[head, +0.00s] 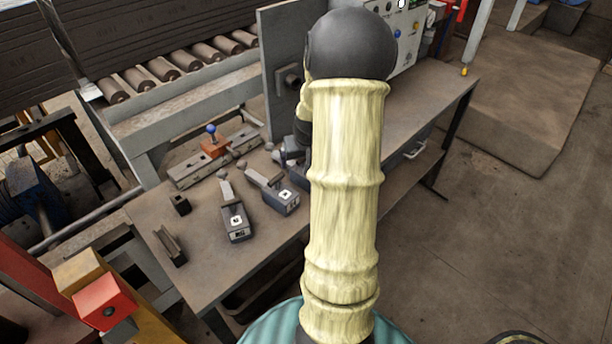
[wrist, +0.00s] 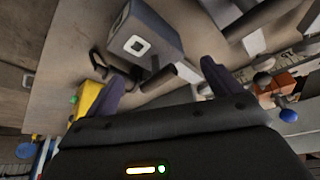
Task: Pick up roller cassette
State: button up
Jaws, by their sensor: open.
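I cannot tell for sure which part is the roller cassette. Two grey blocks with white square labels and bar-like handles lie on the bench in the head view, a left block (head: 236,222) and a right block (head: 281,197). In the wrist view, one grey labelled block (wrist: 147,38) shows large beyond my gripper (wrist: 163,70), with dark cylindrical parts near it. My gripper is open, its two dark fingers spread apart, with nothing visibly held between them. In the head view my arm hides most of the gripper.
The workbench (head: 200,262) also holds a small dark block (head: 180,204), an angled bracket (head: 170,245) and an orange clamp (head: 213,147) with a blue knob on a rail. An upright grey panel (head: 280,60) stands behind. A yellow object (wrist: 88,97) shows beside the left finger.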

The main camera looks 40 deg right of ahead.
aim_at(302, 167)
jog(key=x, duration=0.4)
jog(key=shift+w+f, duration=0.1)
jog(key=shift+f, duration=0.1)
jog(key=c, duration=1.4)
